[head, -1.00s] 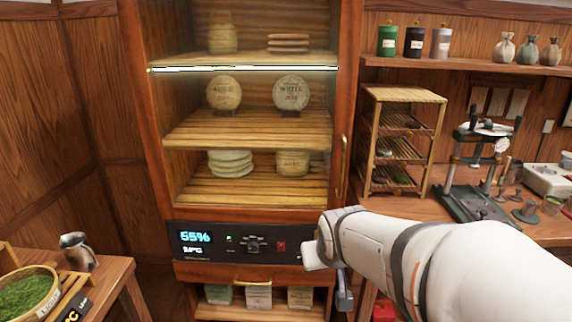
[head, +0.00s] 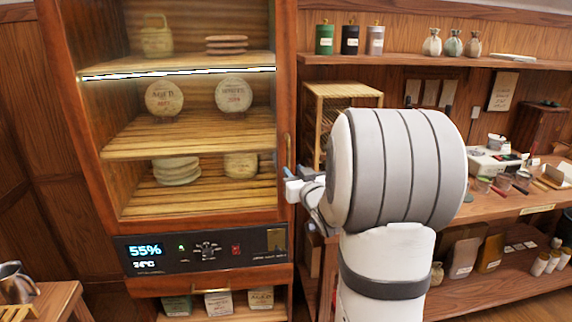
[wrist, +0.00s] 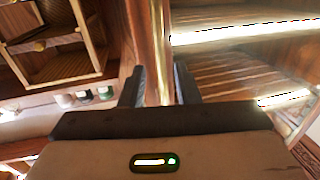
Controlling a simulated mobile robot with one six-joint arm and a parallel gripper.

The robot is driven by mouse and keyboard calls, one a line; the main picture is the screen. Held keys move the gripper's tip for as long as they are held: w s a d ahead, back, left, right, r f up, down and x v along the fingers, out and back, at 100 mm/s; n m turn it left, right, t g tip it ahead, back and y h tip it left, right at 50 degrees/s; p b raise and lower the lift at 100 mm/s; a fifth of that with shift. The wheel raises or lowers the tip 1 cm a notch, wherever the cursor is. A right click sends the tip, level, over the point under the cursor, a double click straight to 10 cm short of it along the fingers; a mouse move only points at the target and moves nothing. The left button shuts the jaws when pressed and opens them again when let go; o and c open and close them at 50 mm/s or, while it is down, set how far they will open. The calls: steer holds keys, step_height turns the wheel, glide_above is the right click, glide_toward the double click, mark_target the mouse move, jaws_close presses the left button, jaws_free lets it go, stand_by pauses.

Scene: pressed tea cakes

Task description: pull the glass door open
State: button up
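The glass door (head: 200,125) covers the front of the wooden tea cabinet and looks closed in the head view. Its slim brass handle (head: 287,150) stands upright on the right door edge. My gripper (head: 289,174) is at the lower part of this handle. In the wrist view my gripper (wrist: 158,85) is open, its two dark fingers apart on either side of the wooden door edge (wrist: 153,45).
A slatted rack (head: 340,95) stands right of the cabinet, partly hidden by my arm. A side table (head: 60,300) is at the lower left. Below the door are a control panel (head: 170,252) and a drawer (head: 170,286).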

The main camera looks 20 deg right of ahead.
mark_target(289, 166)
steer(key=w+p, duration=0.1)
steer(key=w, duration=0.4)
steer(key=shift+w+d, duration=0.2)
steer(key=shift+c, duration=0.6)
jaws_close()
